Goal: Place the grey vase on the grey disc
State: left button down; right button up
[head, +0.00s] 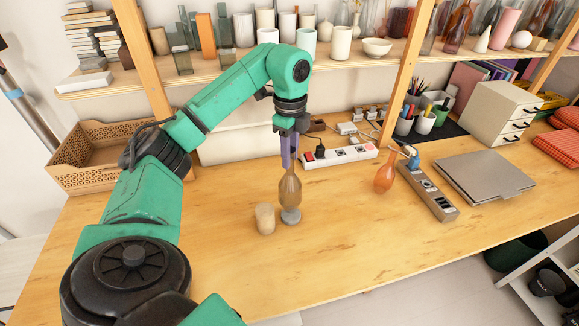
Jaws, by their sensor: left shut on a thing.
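The grey vase (290,190) is a slim, see-through, brownish-grey bottle shape with a narrow neck. It is upright in the middle of the table. My left gripper (289,160) points down from above and is shut on the vase's neck. The grey disc (291,217) shows directly under the vase's base. I cannot tell whether the base touches the disc or hangs slightly above it. My right gripper is not in view.
A beige cylinder (265,218) stands close to the left of the disc. An orange vase (385,177), a power strip (340,157) and a laptop (484,176) lie to the right. A woven basket (105,165) is at the left. The table (180,260) in front is clear.

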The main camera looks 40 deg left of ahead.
aim_at(290, 182)
pick_arm(q)
jog(key=f, duration=0.2)
jog(key=shift+d+f+p, duration=0.25)
jog(key=shift+f+p, duration=0.05)
jog(key=shift+a+f, duration=0.1)
jog(key=shift+f, duration=0.05)
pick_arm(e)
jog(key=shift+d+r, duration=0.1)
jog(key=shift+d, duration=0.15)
pick_arm(q)
jog(key=c, duration=0.6)
grip_release()
jog(key=shift+f, duration=0.1)
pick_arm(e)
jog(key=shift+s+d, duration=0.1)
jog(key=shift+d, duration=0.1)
